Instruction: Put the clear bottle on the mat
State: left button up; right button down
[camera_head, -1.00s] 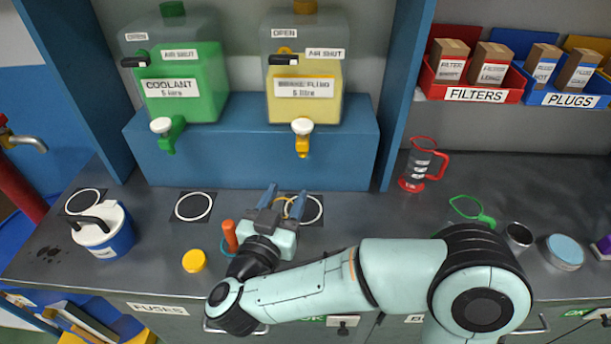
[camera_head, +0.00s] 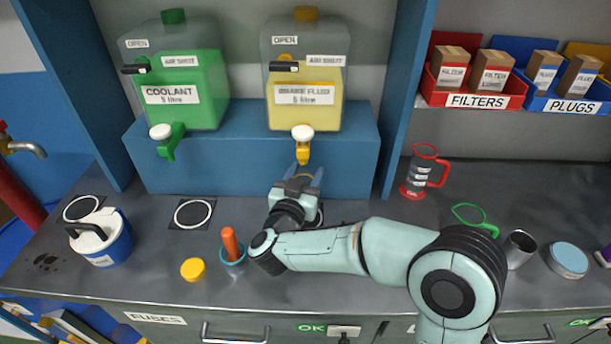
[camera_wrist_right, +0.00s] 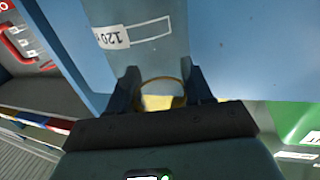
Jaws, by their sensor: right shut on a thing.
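My right gripper (camera_head: 301,180) is shut on a clear vessel with a yellow rim, just below the yellow container's tap (camera_head: 302,142). In the right wrist view, the yellow rim (camera_wrist_right: 163,82) shows between the fingers, and a "120" label (camera_wrist_right: 112,38) shows on the clear wall. I cannot tell from these views whether its base touches anything. The vessel is mostly hidden in the head view. A black mat with a white ring (camera_head: 193,213) lies bare to the left, and a similar mat (camera_head: 83,208) is partly behind the white-and-blue tub. Another mat by my gripper is mostly hidden. My left gripper is out of view.
The blue ledge (camera_head: 230,165) carries the green coolant container (camera_head: 175,90) and the yellow one (camera_head: 305,112). A red-handled clear jug (camera_head: 420,172) stands to the right. An orange-handled object (camera_head: 230,243), a yellow lid (camera_head: 193,269) and the white-and-blue tub (camera_head: 112,240) are on the bench.

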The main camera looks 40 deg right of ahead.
jog(key=shift+c, duration=2.3)
grip_release()
jog(key=shift+r, duration=0.15)
jog(key=v, duration=1.2)
jog(key=shift+a, duration=0.1)
